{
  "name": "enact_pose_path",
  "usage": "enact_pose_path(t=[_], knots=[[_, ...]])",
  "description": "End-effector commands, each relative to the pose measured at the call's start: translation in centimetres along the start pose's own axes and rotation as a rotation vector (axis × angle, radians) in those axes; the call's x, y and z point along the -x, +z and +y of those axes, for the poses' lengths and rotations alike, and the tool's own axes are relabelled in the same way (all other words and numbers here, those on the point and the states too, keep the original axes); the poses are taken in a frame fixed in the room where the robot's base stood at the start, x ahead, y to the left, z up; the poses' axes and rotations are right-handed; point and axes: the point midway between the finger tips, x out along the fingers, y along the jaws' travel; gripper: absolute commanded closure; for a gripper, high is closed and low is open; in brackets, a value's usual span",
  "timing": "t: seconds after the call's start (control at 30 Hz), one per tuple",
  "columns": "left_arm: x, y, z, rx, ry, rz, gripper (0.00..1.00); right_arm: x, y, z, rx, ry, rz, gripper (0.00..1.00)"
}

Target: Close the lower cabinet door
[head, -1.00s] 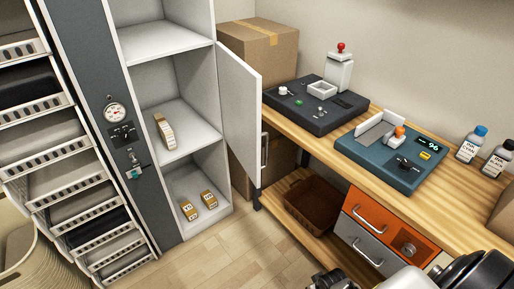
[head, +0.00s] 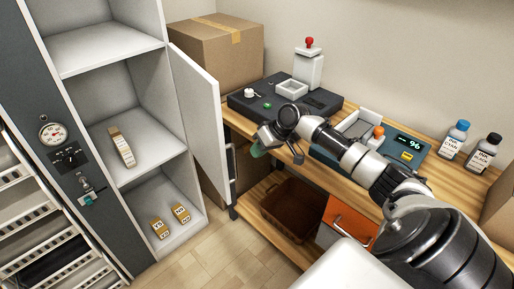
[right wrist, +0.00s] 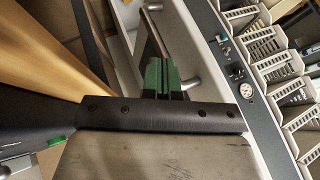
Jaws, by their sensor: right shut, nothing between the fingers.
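The lower cabinet door (head: 200,105) is a white panel standing open from the right side of the white cabinet (head: 105,48). Its handle (head: 229,165) is on the face turned toward the bench. My right gripper (head: 258,150) is just right of the door's free edge, near the handle, with the arm reaching in from the lower right over the bench. In the right wrist view its green fingers (right wrist: 161,76) are shut and empty, close beside what looks like the handle (right wrist: 189,87). I cannot tell whether they touch it. My left gripper is not in view.
Small boxes (head: 160,228) stand inside the cabinet. A cardboard box (head: 215,50) is behind the door. The wooden bench (head: 243,122) carries a dark machine (head: 240,103), a scale (head: 412,143) and bottles (head: 456,138). A brown basket (head: 285,208) sits below. The floor before the cabinet is clear.

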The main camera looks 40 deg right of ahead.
Motion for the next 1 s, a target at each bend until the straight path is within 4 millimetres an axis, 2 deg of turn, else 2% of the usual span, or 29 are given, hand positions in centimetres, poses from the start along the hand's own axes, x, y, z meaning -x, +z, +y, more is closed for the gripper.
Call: enact_pose_path(t=[0.1,0.3,0.4,0.57,1.0], knots=[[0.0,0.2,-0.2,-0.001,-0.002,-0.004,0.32,-2.8,0.0,-0.1,-0.002,-0.003,0.000,1.00],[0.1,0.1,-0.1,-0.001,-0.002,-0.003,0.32,-6.7,-0.1,-0.3,0.000,-0.001,0.000,1.00],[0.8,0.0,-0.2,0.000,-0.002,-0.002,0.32,-7.2,-0.1,-1.9,0.004,-0.001,-0.001,1.00],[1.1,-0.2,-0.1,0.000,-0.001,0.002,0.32,-7.9,0.0,-3.2,0.002,0.001,0.000,1.00],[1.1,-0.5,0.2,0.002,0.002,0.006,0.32,-8.2,0.1,-3.5,0.000,0.002,0.000,1.00]])
